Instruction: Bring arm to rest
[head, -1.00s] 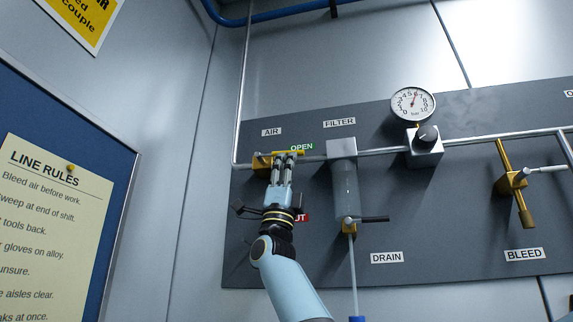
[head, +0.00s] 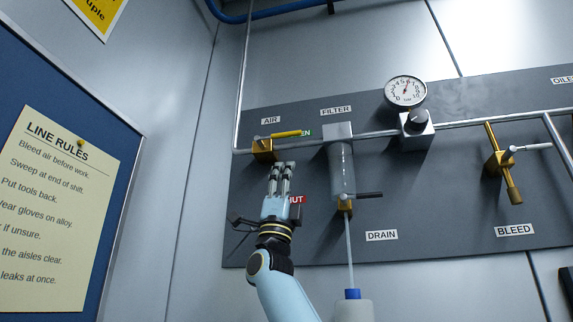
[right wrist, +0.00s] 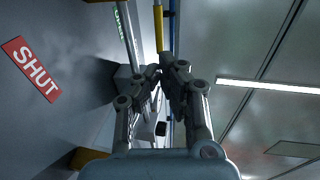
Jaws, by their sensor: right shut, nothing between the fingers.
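My right gripper (head: 281,166) is shut and empty in the head view. It points upward in front of the dark panel, just below the brass air valve (head: 263,152). A small gap shows between its fingertips and the valve. The valve's yellow handle (head: 287,134) lies nearly level, pointing right toward the green OPEN label, which it partly covers. In the right wrist view my fingers (right wrist: 160,72) are together, with the yellow handle (right wrist: 158,28) beyond them. The red SHUT label (right wrist: 31,69) is at the left there. My left gripper is not in view.
The filter (head: 341,170) hangs right of my gripper, with a dark drain lever (head: 369,195) below it. A gauge (head: 405,91) and a regulator (head: 416,128) are farther right, then the bleed valve (head: 502,163). A notice board (head: 118,150) is at the left. A blue-capped bottle (head: 353,308) stands below.

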